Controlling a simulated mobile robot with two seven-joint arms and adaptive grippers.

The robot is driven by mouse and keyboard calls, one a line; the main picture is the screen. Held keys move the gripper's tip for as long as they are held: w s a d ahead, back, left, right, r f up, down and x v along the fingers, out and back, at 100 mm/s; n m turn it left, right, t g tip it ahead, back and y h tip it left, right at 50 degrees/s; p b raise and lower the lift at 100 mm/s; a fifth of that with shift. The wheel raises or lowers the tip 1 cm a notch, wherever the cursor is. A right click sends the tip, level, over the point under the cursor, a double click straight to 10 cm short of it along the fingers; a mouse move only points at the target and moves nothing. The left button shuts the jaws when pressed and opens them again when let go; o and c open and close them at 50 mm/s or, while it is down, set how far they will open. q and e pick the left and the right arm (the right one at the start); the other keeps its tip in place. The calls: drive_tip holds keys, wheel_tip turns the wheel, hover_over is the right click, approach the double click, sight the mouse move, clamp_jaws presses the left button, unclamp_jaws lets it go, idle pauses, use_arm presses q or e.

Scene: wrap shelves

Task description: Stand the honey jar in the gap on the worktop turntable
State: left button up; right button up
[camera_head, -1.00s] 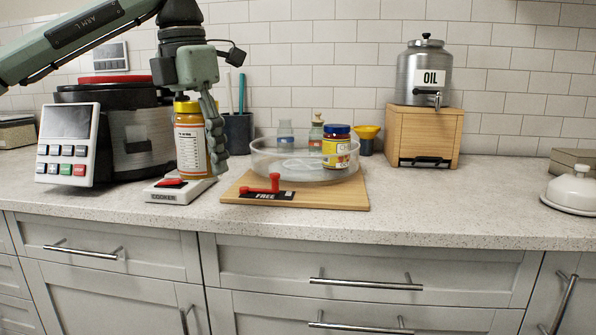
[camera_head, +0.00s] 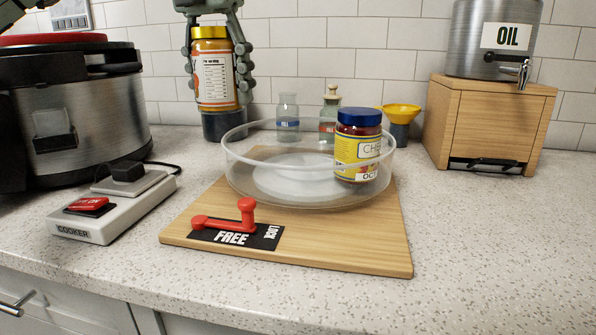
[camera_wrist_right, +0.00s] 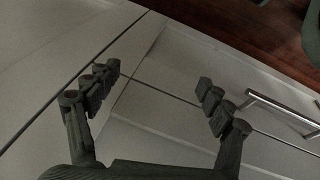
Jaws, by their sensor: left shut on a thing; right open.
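The honey jar (camera_head: 214,88), with a yellow lid and white label, hangs upright in my left gripper (camera_head: 216,68), which is shut on it. Behind and left of the turntable, it appears in the air in front of a dark cup. The clear round turntable (camera_head: 300,198) stands on a wooden board. A blue-lidded jar (camera_head: 357,148) stands on its right side. Two glass bottles (camera_head: 288,118) (camera_head: 329,112) show at its back; I cannot tell whether they stand in it. Its middle and left front look empty. My right gripper (camera_wrist_right: 157,80) is open and empty, before cabinet fronts.
A red lever (camera_head: 240,218) on the board points left, by the word FREE. The cooker switch block (camera_head: 90,222) and a big cooker (camera_head: 85,120) are at left. A yellow funnel (camera_head: 400,111) and a wooden box (camera_head: 490,120) under the oil tank (camera_head: 493,45) are at right.

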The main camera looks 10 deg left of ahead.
use_arm(q)
drive_tip(key=d+f, duration=0.2)
drive_tip(key=d, duration=0.1)
drive_tip(key=s+d+f+b, duration=0.1)
drive_tip(key=d+f, duration=0.1)
drive_tip(key=d, duration=0.2)
drive_tip(key=s+d+f+b, duration=0.1)
drive_tip(key=d+f, duration=0.1)
drive_tip(key=d, duration=0.2)
drive_tip(key=shift+f, duration=2.25)
use_arm(e)
drive_tip(key=d+v, duration=0.1)
drive_tip(key=v, duration=0.5)
drive_tip(key=shift+a+r+t, duration=0.2)
drive_tip(key=shift+r+t, duration=0.1)
drive_tip(key=shift+r, duration=0.05)
use_arm(q)
drive_tip(key=o, duration=1.7)
drive_tip(key=shift+f, duration=0.1)
use_arm(e)
drive_tip(key=shift+a, duration=0.15)
